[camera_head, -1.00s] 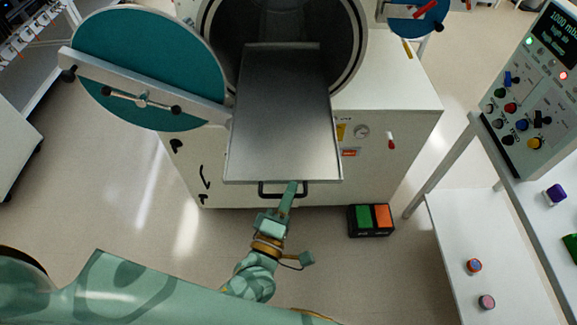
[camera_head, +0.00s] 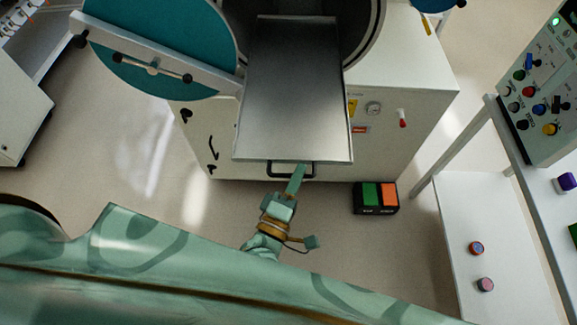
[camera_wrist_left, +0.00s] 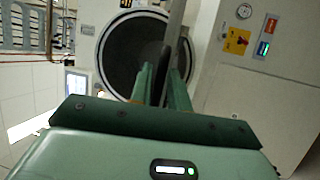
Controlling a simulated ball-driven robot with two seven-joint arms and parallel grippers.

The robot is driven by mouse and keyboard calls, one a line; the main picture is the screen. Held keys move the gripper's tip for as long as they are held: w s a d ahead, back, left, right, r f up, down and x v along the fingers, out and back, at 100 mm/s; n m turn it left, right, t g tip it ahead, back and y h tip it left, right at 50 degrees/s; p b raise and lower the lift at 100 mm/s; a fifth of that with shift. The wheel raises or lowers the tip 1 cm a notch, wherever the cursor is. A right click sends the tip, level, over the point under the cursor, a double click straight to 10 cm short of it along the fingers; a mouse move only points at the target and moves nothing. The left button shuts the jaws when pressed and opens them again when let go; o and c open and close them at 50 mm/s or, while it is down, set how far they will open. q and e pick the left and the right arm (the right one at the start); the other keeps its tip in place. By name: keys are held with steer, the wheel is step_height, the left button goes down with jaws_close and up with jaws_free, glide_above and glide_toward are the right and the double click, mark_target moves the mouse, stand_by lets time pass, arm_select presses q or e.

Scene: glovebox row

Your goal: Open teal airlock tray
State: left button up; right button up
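The airlock tray (camera_head: 295,90) is a flat grey metal sheet drawn out of the round dark chamber opening. The teal round door (camera_head: 160,40) stands swung open to the left. A dark handle (camera_head: 272,171) sits on the tray's front edge. My left gripper (camera_head: 301,172) is at the handle's right part, with its fingers across the bar. In the left wrist view the fingers (camera_wrist_left: 163,88) are close together around the handle, with the tray seen edge-on (camera_wrist_left: 175,30) beyond them. The grip itself is partly hidden. My right gripper is not in view.
The white airlock housing (camera_head: 410,75) has a gauge and a red-tipped lever on the right. A green and orange pedal box (camera_head: 376,198) is on the floor. A control panel (camera_head: 545,95) and a white shelf (camera_head: 505,270) with small round items stand at right. The floor left of the housing is clear.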

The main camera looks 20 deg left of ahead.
arm_select(q)
steer(key=b+v, duration=0.2)
steer(key=v, duration=1.4)
steer(key=shift+s, duration=0.15)
